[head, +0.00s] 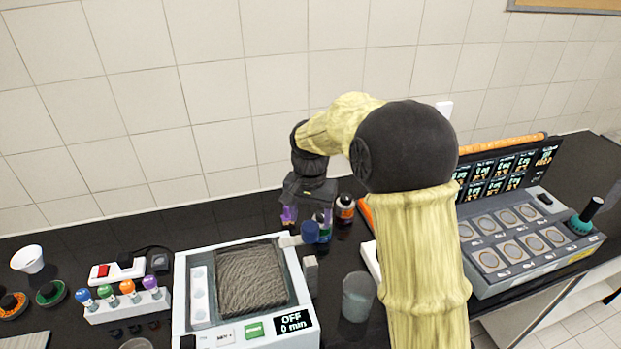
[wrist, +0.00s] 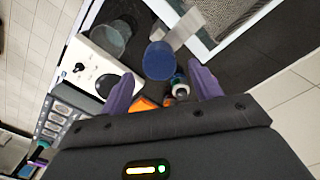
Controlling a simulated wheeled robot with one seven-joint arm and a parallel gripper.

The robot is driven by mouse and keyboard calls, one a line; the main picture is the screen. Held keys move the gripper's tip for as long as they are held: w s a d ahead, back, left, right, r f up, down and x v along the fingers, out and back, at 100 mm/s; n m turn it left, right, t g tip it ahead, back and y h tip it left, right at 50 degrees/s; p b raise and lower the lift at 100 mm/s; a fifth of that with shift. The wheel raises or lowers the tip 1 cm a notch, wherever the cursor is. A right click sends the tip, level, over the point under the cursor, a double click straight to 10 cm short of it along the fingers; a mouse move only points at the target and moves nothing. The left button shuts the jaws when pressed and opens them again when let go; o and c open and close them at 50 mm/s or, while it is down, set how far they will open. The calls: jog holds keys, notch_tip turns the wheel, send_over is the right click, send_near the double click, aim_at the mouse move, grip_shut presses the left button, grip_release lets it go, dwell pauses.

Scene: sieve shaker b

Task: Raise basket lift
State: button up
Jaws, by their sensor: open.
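The white bench device (head: 183,318) has a dark textured square top and a display reading OFF, 0 min. A pale arm at its back right corner carries a blue round knob (head: 310,231), which looks like the basket lift handle. The knob also shows in the wrist view (wrist: 158,61), just beyond and between the fingertips. My gripper (head: 307,216) points down above and behind the knob, with its purple fingers apart and nothing held. The gripper also shows in the wrist view (wrist: 163,88). The gap between fingers and knob is hard to judge.
A small bottle with an orange band (head: 345,207) stands close right of my gripper. A clear beaker (head: 358,296) stands right of the device. A multi-place instrument (head: 480,285) fills the right side. Coloured-top tubes in a white rack (head: 125,311) stand at left.

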notch_tip(320, 180, up, 14)
jog(key=b, duration=0.2)
jog(key=shift+f, duration=0.15)
jog(key=s+d+f+n+t, duration=0.1)
jog(key=s+d+f, duration=0.6)
jog(key=s+f, duration=0.2)
jog(key=s+d+f+n+t+b, duration=0.1)
jog(key=s+d+f+n, duration=0.1)
jog(key=s+d+f, duration=0.6)
notch_tip(320, 180, down, 3)
jog(key=shift+s+r+n+t, duration=0.1)
jog(key=shift+s+n+t, duration=0.2)
jog(key=shift+s, duration=0.5)
